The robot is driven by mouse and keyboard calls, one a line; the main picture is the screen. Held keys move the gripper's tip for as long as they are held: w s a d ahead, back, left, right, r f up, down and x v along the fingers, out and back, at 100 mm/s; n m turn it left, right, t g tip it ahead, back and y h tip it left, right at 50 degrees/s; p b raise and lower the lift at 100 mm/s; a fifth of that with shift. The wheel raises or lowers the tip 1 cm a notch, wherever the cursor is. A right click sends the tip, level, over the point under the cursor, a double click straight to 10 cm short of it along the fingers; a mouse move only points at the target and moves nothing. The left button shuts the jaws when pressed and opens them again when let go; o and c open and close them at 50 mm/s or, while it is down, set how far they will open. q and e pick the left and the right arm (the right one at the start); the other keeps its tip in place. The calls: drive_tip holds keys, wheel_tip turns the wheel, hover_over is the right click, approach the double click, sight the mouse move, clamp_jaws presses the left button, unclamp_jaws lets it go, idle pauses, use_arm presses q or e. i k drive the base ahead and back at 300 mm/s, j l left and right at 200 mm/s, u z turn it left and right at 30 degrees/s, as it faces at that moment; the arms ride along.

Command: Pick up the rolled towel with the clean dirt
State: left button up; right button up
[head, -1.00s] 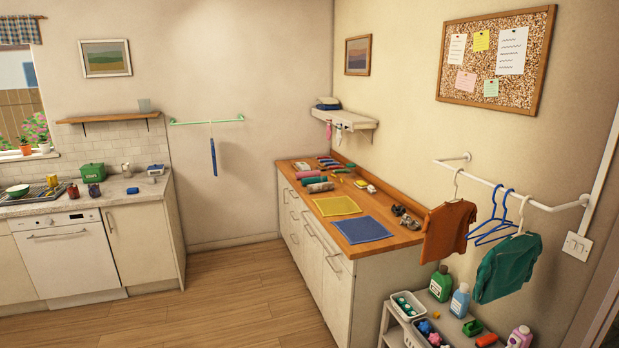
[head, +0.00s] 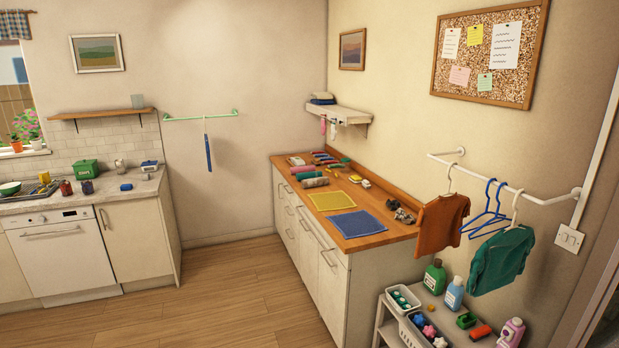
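Several rolled towels lie at the far left end of the wooden countertop (head: 372,241) in the head view. A grey-green roll (head: 315,182) is nearest, with a green-teal roll (head: 308,175) and a pink-red roll (head: 302,168) just behind it. They are small here, and I cannot tell which one carries dirt. A yellow cloth (head: 332,201) and a blue cloth (head: 357,223) lie flat in front of them. Neither of my grippers is in view.
A hanging rail (head: 540,198) with shirts and hangers juts from the right wall. Below it stands a low shelf (head: 388,327) with bottles and baskets. A sink counter (head: 140,188) is on the left. The wooden floor (head: 240,290) between the counters is clear.

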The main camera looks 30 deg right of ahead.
sight(297, 169)
drive_tip(key=i+l+z, duration=0.15)
drive_tip(key=i+z, duration=0.15)
drive_tip(key=i, duration=0.35)
drive_tip(key=i+z, duration=0.2)
drive_tip(key=i, duration=1.9)
drive_tip(key=i+z, duration=0.25)
drive_tip(key=i, duration=0.25)
drive_tip(key=i+j+z, duration=0.3)
drive_tip(key=i, duration=0.2)
drive_tip(key=i+j+z, duration=0.25)
drive_tip(key=i, duration=0.25)
drive_tip(key=i+j+z, duration=0.25)
drive_tip(key=i+j, duration=0.1)
drive_tip(key=i, duration=0.1)
